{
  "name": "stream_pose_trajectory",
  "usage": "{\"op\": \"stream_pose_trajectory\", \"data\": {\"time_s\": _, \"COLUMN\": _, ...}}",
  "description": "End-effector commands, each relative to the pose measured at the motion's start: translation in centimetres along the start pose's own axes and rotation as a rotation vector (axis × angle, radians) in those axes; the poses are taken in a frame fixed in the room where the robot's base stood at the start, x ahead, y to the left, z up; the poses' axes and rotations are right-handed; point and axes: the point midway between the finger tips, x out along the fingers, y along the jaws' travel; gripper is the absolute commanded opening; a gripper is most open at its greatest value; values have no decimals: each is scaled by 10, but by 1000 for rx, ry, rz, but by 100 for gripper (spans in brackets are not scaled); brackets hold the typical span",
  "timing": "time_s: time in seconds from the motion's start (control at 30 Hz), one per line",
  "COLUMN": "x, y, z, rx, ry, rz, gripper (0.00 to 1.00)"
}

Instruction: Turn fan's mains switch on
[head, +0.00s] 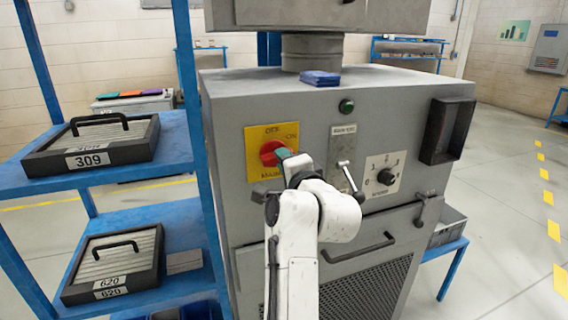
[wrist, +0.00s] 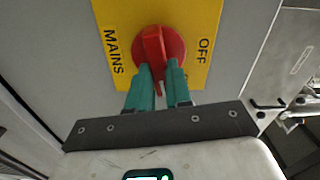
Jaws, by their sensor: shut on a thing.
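The fan's mains switch is a red rotary knob (head: 268,154) on a yellow plate (head: 255,137) on the front of the grey cabinet. The plate reads OFF at the top, ON at the upper right and MAINS below. In the wrist view the knob (wrist: 157,44) has its raised bar upright in the picture, crosswise to the line between OFF and MAINS. The green fingers of my gripper (wrist: 159,66) are shut on the lower end of this bar, one on each side. In the head view my gripper (head: 284,155) covers the knob's right side.
A bar handle (head: 358,248) juts out below. A blue shelf (head: 140,160) with filter trays 309 (head: 95,145) and 620 (head: 112,265) stands left.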

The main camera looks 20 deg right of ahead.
Motion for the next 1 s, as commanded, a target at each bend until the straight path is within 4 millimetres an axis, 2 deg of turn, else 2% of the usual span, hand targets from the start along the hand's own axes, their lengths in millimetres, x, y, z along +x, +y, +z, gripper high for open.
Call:
{"op": "stream_pose_trajectory", "data": {"time_s": 0.33, "x": 0, "y": 3, "z": 0, "rx": 149, "ry": 1, "rz": 3, "gripper": 0}}
{"op": "stream_pose_trajectory", "data": {"time_s": 0.9, "x": 0, "y": 4, "z": -1, "rx": 179, "ry": 1, "rz": 4, "gripper": 0}}
{"op": "stream_pose_trajectory", "data": {"time_s": 0.93, "x": 0, "y": 4, "z": -1, "rx": 179, "ry": 1, "rz": 4, "gripper": 21}}
{"op": "stream_pose_trajectory", "data": {"time_s": 1.0, "x": 0, "y": 4, "z": -1, "rx": 178, "ry": 1, "rz": 4, "gripper": 28}}
